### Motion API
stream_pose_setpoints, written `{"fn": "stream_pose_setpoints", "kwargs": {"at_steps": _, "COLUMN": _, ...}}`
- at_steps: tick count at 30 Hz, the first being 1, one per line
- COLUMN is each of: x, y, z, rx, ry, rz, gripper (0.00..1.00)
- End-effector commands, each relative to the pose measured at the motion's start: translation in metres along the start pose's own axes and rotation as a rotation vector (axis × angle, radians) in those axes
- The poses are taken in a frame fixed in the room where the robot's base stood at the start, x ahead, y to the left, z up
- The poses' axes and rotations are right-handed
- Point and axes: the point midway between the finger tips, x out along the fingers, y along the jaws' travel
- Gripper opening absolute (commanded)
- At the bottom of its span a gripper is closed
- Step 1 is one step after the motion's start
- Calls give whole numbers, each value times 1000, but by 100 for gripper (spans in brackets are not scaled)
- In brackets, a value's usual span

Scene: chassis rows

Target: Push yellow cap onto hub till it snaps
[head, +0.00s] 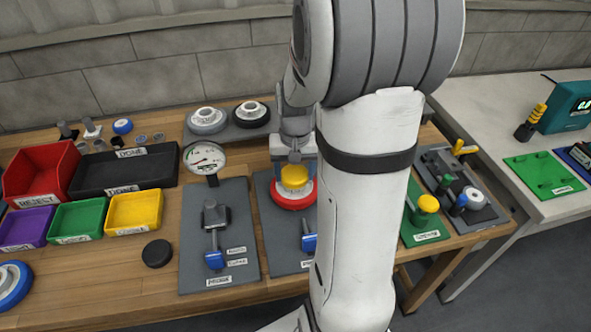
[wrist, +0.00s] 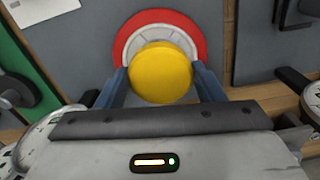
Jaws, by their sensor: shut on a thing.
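The yellow cap (wrist: 160,73) is a round disc held between the two blue-grey fingers of my gripper (wrist: 160,88). In the wrist view it overlaps the near part of a red wheel (wrist: 187,24) with a light grey hub (wrist: 160,37). In the head view the yellow cap (head: 294,177) shows over the middle of the red wheel (head: 290,202), which lies on a dark grey board. My gripper (head: 295,165) is shut on the cap. I cannot tell whether the cap touches the hub, as its underside is hidden.
A dark grey board with a dial gauge (head: 205,158) is to the left. Red (head: 42,170), purple (head: 28,228), green (head: 79,219) and yellow (head: 134,212) bins stand further left. A blue-handled clamp (head: 309,240) is near the wheel. My arm hides much of the right side.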

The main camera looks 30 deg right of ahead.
Motion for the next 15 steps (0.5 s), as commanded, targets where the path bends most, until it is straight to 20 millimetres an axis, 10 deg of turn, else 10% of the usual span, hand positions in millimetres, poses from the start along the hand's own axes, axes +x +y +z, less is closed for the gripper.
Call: {"fn": "stream_pose_setpoints", "kwargs": {"at_steps": 15, "x": 4, "y": 0, "z": 0, "rx": -1, "ry": 0, "rz": 0, "gripper": 40}}
